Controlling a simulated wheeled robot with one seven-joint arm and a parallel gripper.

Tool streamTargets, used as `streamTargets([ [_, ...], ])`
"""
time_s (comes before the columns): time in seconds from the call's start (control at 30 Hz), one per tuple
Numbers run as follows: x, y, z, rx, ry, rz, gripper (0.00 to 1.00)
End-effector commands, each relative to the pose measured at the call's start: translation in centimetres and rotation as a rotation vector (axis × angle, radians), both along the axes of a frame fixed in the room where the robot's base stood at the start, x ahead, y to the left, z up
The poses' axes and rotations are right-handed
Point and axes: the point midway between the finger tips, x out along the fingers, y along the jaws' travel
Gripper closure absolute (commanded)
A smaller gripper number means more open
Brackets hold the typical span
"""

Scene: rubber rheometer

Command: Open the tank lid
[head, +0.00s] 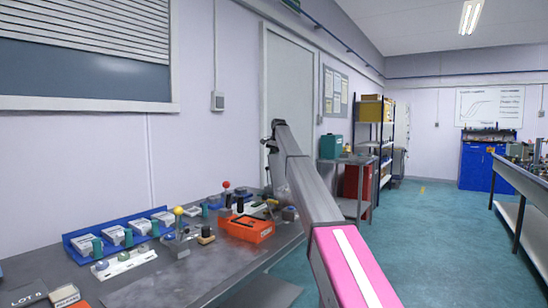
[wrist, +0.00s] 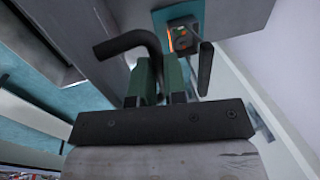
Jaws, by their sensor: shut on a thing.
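My gripper (wrist: 160,78) shows in the wrist view with two green fingers close together. It is shut on a black bent bar (wrist: 125,42), which curves down between the fingers. The bar looks like a handle, but I cannot tell for certain that it belongs to the tank lid. No tank or lid is clearly recognisable in either view. In the head view my arm reaches forward past the bench, and its far end is a small dark shape near the door; the fingers cannot be made out there.
A small box with an orange display (wrist: 182,38) is close beyond the fingers, and a black rod (wrist: 205,68) stands to their right. In the head view, a grey bench (head: 175,279) holds an orange tray (head: 247,229) and blue racks. Teal floor (head: 425,215) is open to the right.

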Motion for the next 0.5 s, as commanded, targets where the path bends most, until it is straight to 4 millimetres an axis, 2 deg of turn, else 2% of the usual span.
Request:
streamTargets([
  [0.03, 0.68, 1.05, -0.23, 0.012, -0.012, 0.011, 1.0],
  [0.4, 0.93, 1.43, -0.4, 0.012, -0.011, 0.013, 1.0],
  [0.43, 0.95, 1.46, -0.41, 0.012, -0.011, 0.013, 0.84],
  [0.5, 0.94, 1.47, -0.41, 0.012, -0.009, 0.013, 0.62],
])
